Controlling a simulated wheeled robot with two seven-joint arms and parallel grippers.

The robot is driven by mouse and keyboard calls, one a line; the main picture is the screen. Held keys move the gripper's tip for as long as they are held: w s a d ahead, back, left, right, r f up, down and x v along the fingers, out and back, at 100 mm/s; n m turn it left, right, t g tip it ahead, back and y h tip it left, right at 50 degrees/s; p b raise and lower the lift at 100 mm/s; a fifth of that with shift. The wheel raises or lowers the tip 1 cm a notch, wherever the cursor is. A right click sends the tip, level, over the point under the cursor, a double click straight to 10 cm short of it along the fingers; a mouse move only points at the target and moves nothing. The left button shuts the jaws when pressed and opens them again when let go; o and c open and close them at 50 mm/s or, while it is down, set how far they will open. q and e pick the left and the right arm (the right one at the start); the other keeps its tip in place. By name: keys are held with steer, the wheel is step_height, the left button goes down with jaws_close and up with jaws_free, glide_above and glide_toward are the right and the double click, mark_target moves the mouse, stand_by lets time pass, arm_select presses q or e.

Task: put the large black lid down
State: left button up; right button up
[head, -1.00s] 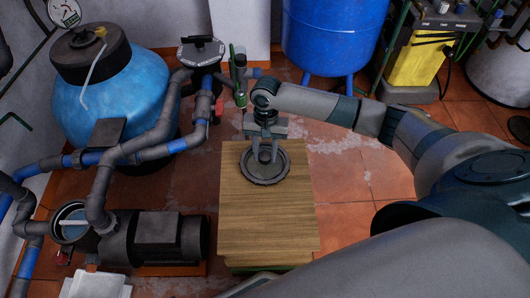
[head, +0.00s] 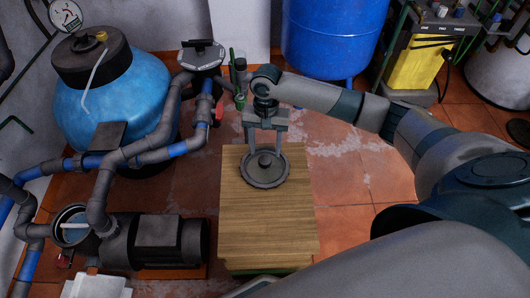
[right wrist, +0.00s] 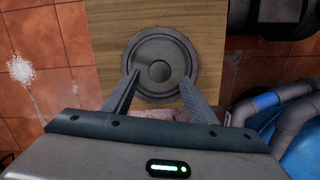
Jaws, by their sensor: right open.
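The large black lid (head: 265,170), round and dark grey with a ribbed rim and a central knob, lies flat on the far part of a wooden-topped stand (head: 268,220). It also shows in the right wrist view (right wrist: 160,45), lying on the wood near the edge. My right gripper (head: 265,151) is open and empty, its fingers spread at the far side of the lid, clear of the knob. In the right wrist view its fingertips (right wrist: 160,78) overlap the lid's rim on both sides; whether they touch it I cannot tell. My left gripper is not in view.
A black pump (head: 155,238) with an open strainer pot (head: 72,225) stands left of the stand. Grey and blue pipes run to a blue tank (head: 110,95). A green-handled tool (head: 239,95) stands behind my right gripper. The near part of the wooden top is bare.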

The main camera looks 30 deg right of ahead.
mark_target(265, 156)
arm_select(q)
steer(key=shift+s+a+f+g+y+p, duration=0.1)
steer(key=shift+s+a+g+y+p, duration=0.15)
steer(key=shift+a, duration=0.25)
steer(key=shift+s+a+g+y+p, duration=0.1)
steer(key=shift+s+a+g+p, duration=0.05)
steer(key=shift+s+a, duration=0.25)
arm_select(e)
step_height(265, 156, up, 7)
steer(key=shift+w+d, duration=0.25)
steer(key=shift+w, duration=0.1)
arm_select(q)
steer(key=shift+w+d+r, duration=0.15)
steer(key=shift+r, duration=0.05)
